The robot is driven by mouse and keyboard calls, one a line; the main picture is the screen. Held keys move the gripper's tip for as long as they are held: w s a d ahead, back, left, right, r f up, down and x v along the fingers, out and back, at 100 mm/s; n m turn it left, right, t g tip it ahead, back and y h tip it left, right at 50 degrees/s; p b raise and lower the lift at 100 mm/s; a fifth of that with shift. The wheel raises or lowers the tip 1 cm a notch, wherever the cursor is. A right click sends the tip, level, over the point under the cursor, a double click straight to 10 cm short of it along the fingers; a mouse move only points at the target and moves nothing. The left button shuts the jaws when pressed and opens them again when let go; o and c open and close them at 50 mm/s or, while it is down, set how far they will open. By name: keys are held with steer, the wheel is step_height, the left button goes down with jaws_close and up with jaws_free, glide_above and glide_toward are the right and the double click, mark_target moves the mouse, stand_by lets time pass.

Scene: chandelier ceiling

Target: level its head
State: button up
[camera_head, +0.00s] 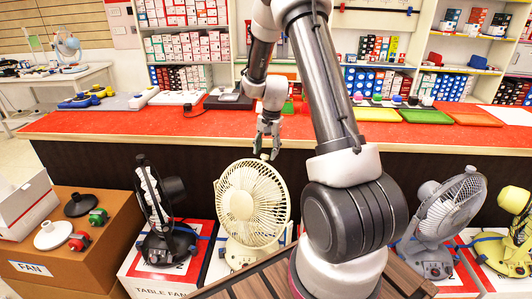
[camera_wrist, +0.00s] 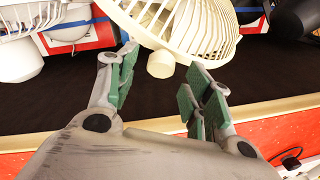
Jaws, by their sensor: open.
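A cream table fan (camera_head: 252,203) stands in the middle of the row of fans in front of the counter. Its round caged head faces me, and its exact tilt is hard to judge. My gripper (camera_head: 268,152) is just above and behind the top of the cage, with its fingers pointing down. In the wrist view the cream fan's cage (camera_wrist: 200,30) fills the top middle. A cream rounded knob or housing end (camera_wrist: 160,64) sits between the tips of my open gripper (camera_wrist: 159,72), with a gap on either side. No contact is clear.
A black fan (camera_head: 165,215) stands left of the cream one; a grey fan (camera_head: 447,215) and a yellow fan (camera_head: 515,235) stand to the right. The red-topped counter (camera_head: 110,125) runs behind them. Cardboard boxes (camera_head: 85,250) with fan parts are at the left.

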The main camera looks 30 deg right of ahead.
steer(key=shift+a+f, duration=0.1)
steer(key=shift+f, duration=0.7)
jaws_close()
steer(key=s+a+r, duration=0.1)
steer(key=a, duration=0.2)
steer(key=s+a, duration=0.1)
steer(key=a, duration=0.1)
steer(key=s+a+r, duration=0.1)
steer(key=a, duration=0.2)
steer(key=shift+s+a+r, duration=0.2)
steer(key=shift+a+r, duration=0.15)
steer(key=shift+s+a, duration=0.3)
steer(key=shift+a, duration=0.3)
steer(key=shift+a, duration=0.1)
jaws_free()
steer(key=shift+a, duration=0.15)
